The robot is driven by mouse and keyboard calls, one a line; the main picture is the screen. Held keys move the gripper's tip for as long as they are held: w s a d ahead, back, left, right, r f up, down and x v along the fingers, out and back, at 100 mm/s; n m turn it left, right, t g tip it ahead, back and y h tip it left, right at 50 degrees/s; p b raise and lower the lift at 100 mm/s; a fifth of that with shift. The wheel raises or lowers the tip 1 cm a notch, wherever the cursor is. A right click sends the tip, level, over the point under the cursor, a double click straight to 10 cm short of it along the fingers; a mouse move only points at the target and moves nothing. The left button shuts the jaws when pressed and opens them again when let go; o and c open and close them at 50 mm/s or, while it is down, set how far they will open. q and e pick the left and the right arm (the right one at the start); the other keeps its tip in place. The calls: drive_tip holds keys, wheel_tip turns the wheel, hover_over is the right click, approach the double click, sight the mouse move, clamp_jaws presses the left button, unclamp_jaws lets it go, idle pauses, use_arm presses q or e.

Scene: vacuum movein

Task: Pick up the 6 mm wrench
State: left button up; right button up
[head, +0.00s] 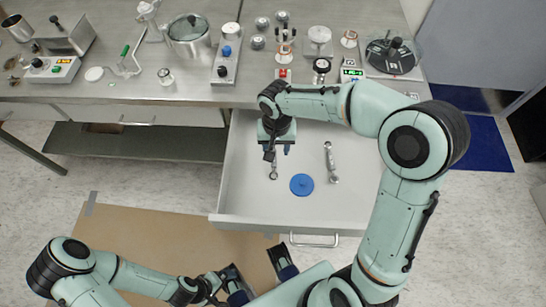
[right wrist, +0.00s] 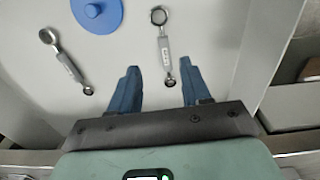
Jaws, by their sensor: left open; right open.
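Two small grey wrenches lie in the open drawer (head: 250,196). One wrench (head: 273,172) lies by my right gripper (head: 278,151) in the head view. In the right wrist view this wrench (right wrist: 164,48) has its lower end between the two open, empty blue fingers (right wrist: 161,72), and its ring end points away. The other wrench (head: 331,162) lies apart to its right; in the right wrist view it (right wrist: 67,61) is at the left. The handle marks are too small to read, so I cannot tell which is 6 mm. My left gripper (head: 258,268) is open and empty, low in front of the drawer.
A blue disc (head: 301,185) lies in the drawer between the wrenches; it also shows in the right wrist view (right wrist: 97,13). The drawer walls surround the wrenches. The metal bench (head: 120,92) above holds instruments and glassware. A brown sheet (head: 140,240) covers floor at left.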

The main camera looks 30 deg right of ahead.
wheel_tip(320, 180, down, 3)
drive_tip(key=shift+w+r, duration=0.1)
drive_tip(key=f, duration=0.2)
drive_tip(key=w+f, duration=0.1)
drive_tip(key=f, duration=0.1)
drive_tip(key=shift+w+d+f+b, duration=0.1)
drive_tip(key=shift+w+f+b, duration=0.1)
drive_tip(key=shift+b, duration=0.2)
drive_tip(key=shift+f, duration=0.4)
clamp_jaws()
